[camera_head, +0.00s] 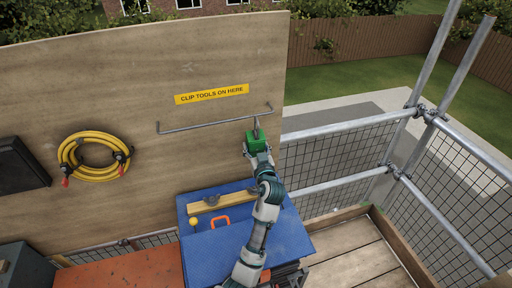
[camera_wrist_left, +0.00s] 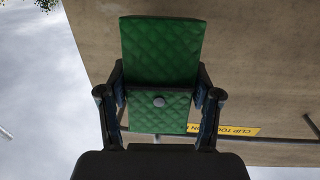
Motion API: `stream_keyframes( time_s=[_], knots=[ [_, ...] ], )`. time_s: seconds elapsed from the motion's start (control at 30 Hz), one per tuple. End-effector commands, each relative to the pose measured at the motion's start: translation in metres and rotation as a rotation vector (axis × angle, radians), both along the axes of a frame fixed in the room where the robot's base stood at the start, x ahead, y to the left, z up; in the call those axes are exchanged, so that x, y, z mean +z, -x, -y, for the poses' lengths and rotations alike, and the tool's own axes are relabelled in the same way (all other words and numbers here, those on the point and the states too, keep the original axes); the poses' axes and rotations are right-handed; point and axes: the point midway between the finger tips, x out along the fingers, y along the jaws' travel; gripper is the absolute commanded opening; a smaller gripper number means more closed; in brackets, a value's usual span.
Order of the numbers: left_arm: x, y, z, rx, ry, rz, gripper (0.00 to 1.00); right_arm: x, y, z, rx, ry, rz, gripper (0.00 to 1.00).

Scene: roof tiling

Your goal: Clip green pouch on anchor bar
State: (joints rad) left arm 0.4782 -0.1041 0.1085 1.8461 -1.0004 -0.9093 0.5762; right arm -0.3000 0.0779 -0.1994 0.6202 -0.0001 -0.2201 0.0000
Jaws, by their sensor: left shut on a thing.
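The green quilted pouch (camera_head: 256,144) is held up near the right end of the grey anchor bar (camera_head: 205,124), which is fixed to the plywood wall below a yellow "CLIP TOOLS ON HERE" label (camera_head: 211,94). A grey clip (camera_head: 256,127) stands up from the pouch and its top is close to the bar; I cannot tell whether they touch. My left gripper (camera_head: 259,156) is shut on the pouch. In the left wrist view the pouch (camera_wrist_left: 161,52) sits between both fingers (camera_wrist_left: 160,100), with a round stud on its face. My right gripper is out of view.
A coiled yellow hose (camera_head: 92,157) hangs on the plywood wall (camera_head: 130,85) at left. Scaffold rails and mesh (camera_head: 335,150) stand at right. The space before the bar's left part is clear.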

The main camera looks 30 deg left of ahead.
Motion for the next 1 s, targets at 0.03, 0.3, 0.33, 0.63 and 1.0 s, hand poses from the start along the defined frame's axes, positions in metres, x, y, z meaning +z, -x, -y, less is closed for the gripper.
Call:
stream_keyframes(
  time_s=[0.03, 0.3, 0.33, 0.63, 1.0],
  knots=[
    [0.002, 0.0, 0.0, 0.0, -0.001, 0.003, 0.71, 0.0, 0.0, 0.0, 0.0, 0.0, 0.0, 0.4],
    [0.001, 0.0, 0.0, 0.0, -0.001, 0.001, 0.93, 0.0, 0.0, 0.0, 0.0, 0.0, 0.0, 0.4],
    [0.001, 0.0, 0.0, 0.0, -0.001, 0.001, 0.93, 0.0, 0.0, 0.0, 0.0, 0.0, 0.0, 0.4],
    [-0.002, 0.012, 0.013, -0.002, 0.001, -0.001, 0.93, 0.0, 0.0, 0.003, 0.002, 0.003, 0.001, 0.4],
    [-0.002, 0.067, 0.069, -0.001, 0.002, -0.002, 0.93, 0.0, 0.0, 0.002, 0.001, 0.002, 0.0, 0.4]
  ],
)
